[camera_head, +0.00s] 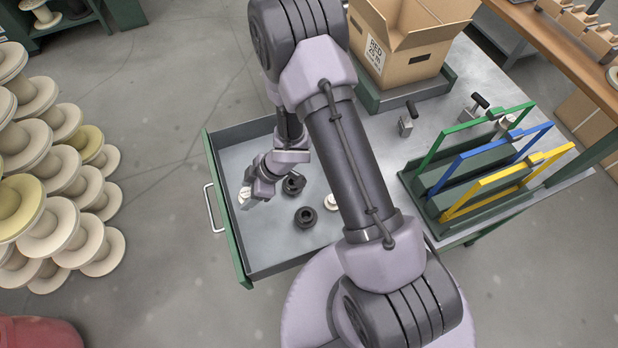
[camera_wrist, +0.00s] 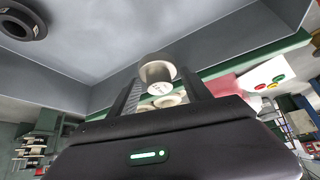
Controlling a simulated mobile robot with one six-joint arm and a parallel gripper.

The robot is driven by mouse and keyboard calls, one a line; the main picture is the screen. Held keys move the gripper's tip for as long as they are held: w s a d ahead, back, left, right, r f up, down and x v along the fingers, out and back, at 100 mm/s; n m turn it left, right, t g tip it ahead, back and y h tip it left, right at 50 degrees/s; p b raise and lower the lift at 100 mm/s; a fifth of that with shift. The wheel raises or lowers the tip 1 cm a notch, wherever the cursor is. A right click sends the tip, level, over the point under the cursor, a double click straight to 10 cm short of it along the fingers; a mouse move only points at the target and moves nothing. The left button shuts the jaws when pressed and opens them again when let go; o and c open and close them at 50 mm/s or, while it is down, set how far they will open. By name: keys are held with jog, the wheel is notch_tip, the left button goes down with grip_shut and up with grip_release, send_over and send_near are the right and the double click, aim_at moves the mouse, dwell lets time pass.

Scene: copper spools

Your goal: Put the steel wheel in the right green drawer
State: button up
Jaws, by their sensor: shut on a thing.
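The green drawer (camera_head: 242,267) is pulled open, with its silver handle on the left side and a grey inside. My gripper (camera_head: 250,196) is over the drawer, close to its front wall. It is shut on the steel wheel (camera_head: 244,195), a small pale metal piece. In the wrist view, the steel wheel (camera_wrist: 157,73) sits between the two fingertips of my gripper (camera_wrist: 160,88). I cannot tell whether the wheel touches the drawer floor.
Two black wheels (camera_head: 306,217) and a pale round piece (camera_head: 331,202) lie in the drawer. A cardboard box (camera_head: 408,50) and a rack with green, blue and yellow frames (camera_head: 480,172) stand on the bench. Cream spools (camera_head: 50,225) are stacked at left.

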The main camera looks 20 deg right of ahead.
jog(key=shift+s, duration=0.1)
notch_tip(320, 180, down, 11)
jog(key=b, duration=0.5)
jog(key=shift+r, duration=0.4)
jog(key=shift+c, duration=0.8)
jog(key=shift+f, duration=0.1)
jog(key=o, duration=1.7)
jog(key=shift+c, duration=0.2)
